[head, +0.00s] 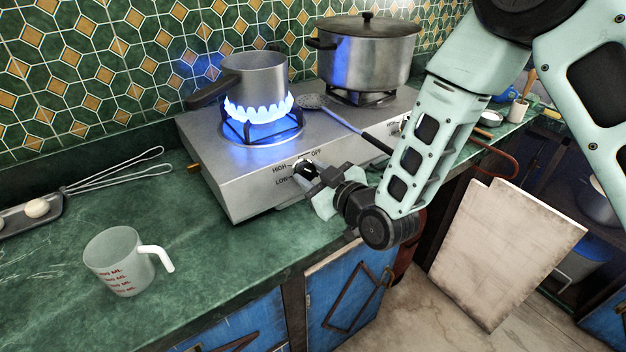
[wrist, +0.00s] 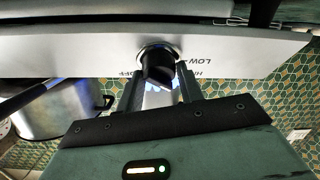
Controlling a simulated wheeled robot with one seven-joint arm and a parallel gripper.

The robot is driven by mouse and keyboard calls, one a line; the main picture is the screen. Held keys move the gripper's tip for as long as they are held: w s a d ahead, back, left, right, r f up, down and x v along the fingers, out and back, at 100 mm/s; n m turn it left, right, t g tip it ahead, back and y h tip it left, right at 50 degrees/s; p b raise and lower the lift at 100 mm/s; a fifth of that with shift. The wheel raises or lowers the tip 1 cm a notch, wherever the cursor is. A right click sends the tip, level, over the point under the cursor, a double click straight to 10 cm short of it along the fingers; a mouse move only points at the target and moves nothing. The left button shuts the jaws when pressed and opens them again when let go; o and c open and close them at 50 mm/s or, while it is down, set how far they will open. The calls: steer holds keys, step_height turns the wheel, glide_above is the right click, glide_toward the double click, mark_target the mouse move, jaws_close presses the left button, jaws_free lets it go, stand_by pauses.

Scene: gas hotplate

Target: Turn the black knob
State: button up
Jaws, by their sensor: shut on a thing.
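The black knob (head: 304,170) is on the front panel of the gas hotplate (head: 240,192), beside the printed words HIGH, LOW and OFF. My gripper (head: 312,177) is at the knob and partly covers it in the head view. In the wrist view the black knob (wrist: 158,66) sits in a round metal ring on the panel, between the fingertips of my gripper (wrist: 156,88). The fingers are shut on the knob. The left burner has a tall blue flame (head: 258,108) under a small saucepan (head: 254,75).
A lidded pot (head: 365,60) stands on the right burner. A skimmer (head: 340,118) lies across the hotplate between the burners. A measuring cup (head: 120,262), a whisk (head: 115,174) and a tray with eggs (head: 30,215) are on the green counter. The counter's front left is mostly clear.

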steer(key=shift+m+h, duration=0.3)
steer(key=shift+m, duration=0.1)
steer(key=o, duration=1)
steer(key=p+v, duration=1.2)
steer(key=v, duration=0.5)
steer(key=shift+s+p, duration=0.2)
steer(key=shift+p, duration=0.2)
steer(key=shift+d+f, duration=0.15)
